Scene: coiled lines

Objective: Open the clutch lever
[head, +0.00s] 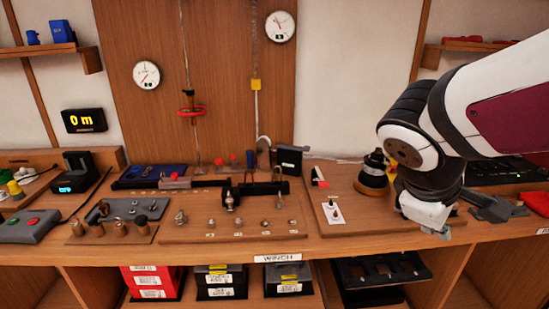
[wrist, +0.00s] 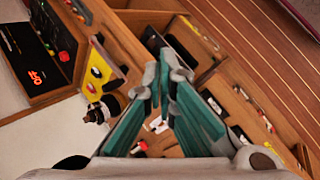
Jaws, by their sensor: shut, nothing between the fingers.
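I cannot tell for certain which part is the clutch lever. A small white plate with a dark knob (head: 334,213) sits on the wooden board (head: 385,222) at the right of the bench. A small black, white and red piece (head: 320,178) stands at that board's back left corner. My gripper (head: 445,234) is over the right part of the bench, right of the board's plate and apart from it. In the wrist view my gripper (wrist: 165,72) has its teal fingers together at the tips, with nothing held. Small red and white pieces show beside and between the fingers there.
A black drum-like fitting (head: 374,175) stands close to the left of my arm. Grey metal hardware (head: 497,207) and a red item (head: 537,203) lie to the right. Shackles and pins crowd the middle board (head: 240,225). Below are shelves with boxes (head: 152,283) and a black tray (head: 380,270).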

